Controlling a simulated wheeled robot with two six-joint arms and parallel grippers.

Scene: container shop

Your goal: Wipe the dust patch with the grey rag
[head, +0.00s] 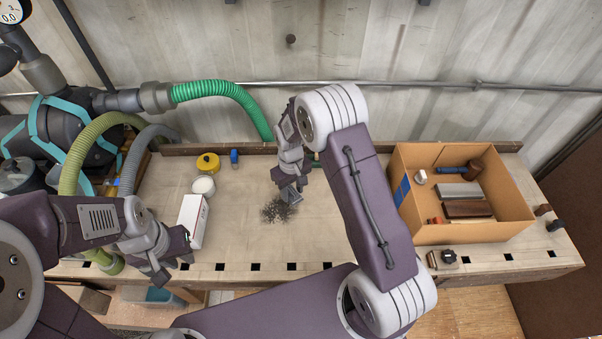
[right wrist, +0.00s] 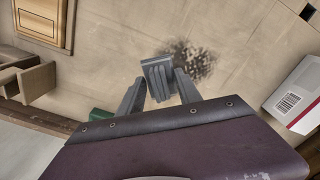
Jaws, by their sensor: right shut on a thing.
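The dust patch (head: 272,212) is a dark speckled spot on the workbench, left of its middle; it also shows in the right wrist view (right wrist: 201,63). My right gripper (head: 287,186) is shut on the grey rag (right wrist: 158,78), which looks like a small folded pad. In the head view the rag (head: 291,196) is at the upper right edge of the patch and overlaps it in the picture. I cannot tell whether it touches the bench. My left gripper (head: 172,268) is open and empty near the bench's front edge, below the white box (head: 192,222).
A yellow round item (head: 208,163), a white tub (head: 203,186) and a small blue item (head: 234,157) stand left of the patch. An open cardboard box (head: 412,222) with several blocks stands at the right. Hoses (head: 215,89) crowd the left. Bench around the patch is mostly clear.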

